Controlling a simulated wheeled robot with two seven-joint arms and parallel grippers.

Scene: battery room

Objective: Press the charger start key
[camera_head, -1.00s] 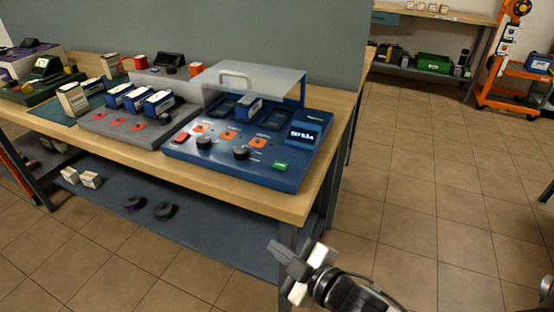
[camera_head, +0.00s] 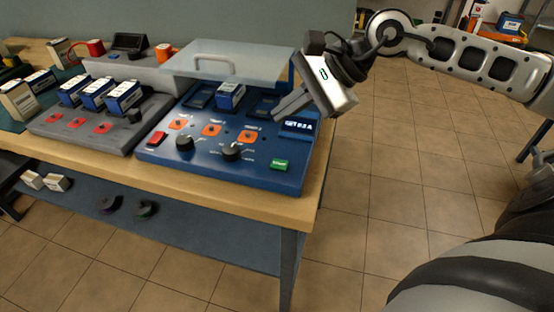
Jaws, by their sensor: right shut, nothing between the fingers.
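The blue charger (camera_head: 215,172) stands on the wooden bench, with a raised clear lid (camera_head: 240,62) at its back. The green key (camera_head: 279,164), with small white lettering too blurred to read, is at its front right corner. A red key (camera_head: 156,138) is at its left end. My right gripper (camera_head: 279,113) is shut and empty. Its fingers point left and down over the charger's right rear part, behind the green key and apart from it. It partly covers the rear bays and the area by the display (camera_head: 298,125). My left gripper is out of view.
Two black knobs (camera_head: 231,152) and several orange switches sit on the charger's panel. A grey charger (camera_head: 95,130) with several batteries stands to the left. The wooden bench edge (camera_head: 230,203) runs in front. Floor space is free at the right.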

